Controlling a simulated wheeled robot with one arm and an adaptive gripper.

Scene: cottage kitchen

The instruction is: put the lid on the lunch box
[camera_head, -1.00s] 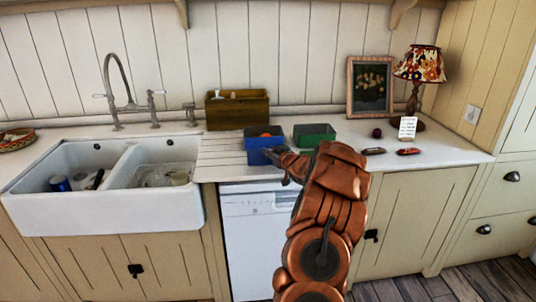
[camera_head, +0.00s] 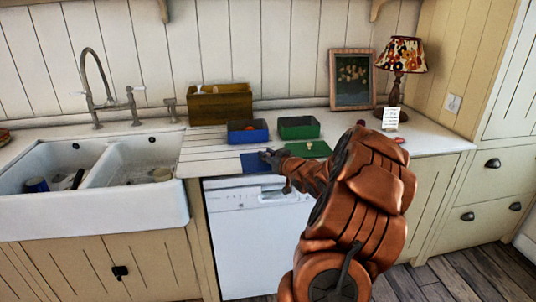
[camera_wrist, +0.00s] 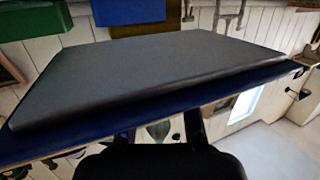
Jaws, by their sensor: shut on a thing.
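A blue open box (camera_head: 248,137) stands on the counter with something orange inside. A green open box (camera_head: 299,133) stands just right of it. My gripper (camera_head: 271,155) is shut on a flat blue lid (camera_head: 255,163), in front of the blue box and apart from it, near the counter's front edge. In the wrist view the lid (camera_wrist: 160,75) fills the middle as a dark slab with a blue edge, and the blue box (camera_wrist: 128,12) shows beyond it. A flat green lid (camera_head: 316,149) lies in front of the green box, partly hidden by my arm.
A wooden crate (camera_head: 225,104) stands behind the blue box. A sink (camera_head: 90,200) with a tap lies left. A framed picture (camera_head: 352,79), a lamp (camera_head: 402,57) and a small white card (camera_head: 391,116) stand at the right. Bare counter (camera_head: 210,150) lies left of the lid.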

